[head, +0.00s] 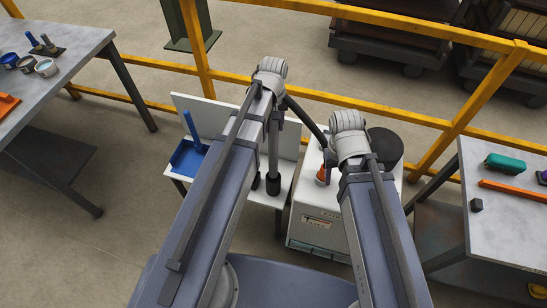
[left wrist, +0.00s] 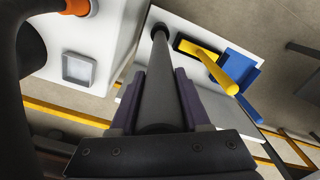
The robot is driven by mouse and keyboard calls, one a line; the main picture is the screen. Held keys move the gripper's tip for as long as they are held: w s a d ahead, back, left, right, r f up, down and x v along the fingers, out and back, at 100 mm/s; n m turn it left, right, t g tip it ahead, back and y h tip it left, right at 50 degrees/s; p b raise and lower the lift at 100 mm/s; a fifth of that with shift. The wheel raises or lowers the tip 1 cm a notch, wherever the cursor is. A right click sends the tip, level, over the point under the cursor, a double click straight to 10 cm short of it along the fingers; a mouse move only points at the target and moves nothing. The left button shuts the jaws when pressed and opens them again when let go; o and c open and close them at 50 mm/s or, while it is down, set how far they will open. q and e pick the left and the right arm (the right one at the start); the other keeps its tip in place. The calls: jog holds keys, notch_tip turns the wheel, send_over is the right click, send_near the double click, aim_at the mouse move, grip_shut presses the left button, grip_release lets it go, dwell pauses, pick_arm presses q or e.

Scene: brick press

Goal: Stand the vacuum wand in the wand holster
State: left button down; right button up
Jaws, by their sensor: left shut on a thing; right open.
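The vacuum wand is a dark grey tube (left wrist: 162,65) held between the purple fingers of my left gripper (left wrist: 160,82) in the left wrist view. It runs away from the gripper toward a white surface, and its far end meets a small dark round piece (left wrist: 160,29), which looks like the wand holster. In the head view the tube (head: 273,148) looks nearly upright, with a black cup-like piece (head: 273,185) around its lower end. I cannot tell how deep the end sits in it. My left gripper's fingers are hidden in the head view, and my right gripper is hidden behind its arm.
A blue tray (head: 188,158) stands left on the white stand (head: 178,104), and a yellow handle (left wrist: 208,62) leans close to the wand. A white cabinet (head: 317,224) with an orange collar (head: 320,175) stands right of it. Yellow rails (head: 235,78) run behind.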

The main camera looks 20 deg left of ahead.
aim_at(273, 150)
pick_arm(q)
notch_tip(273, 150, down, 9)
jog(key=b, duration=0.7)
jog(key=shift+f+b, duration=0.15)
jog(key=shift+b, duration=0.25)
notch_tip(273, 150, down, 4)
jog(key=b, duration=0.4)
jog(key=shift+f, duration=0.2)
jog(key=shift+b, duration=0.3)
jog(key=shift+f, duration=0.2)
jog(key=shift+c, duration=1.8)
grip_release()
jog(key=shift+r, duration=0.1)
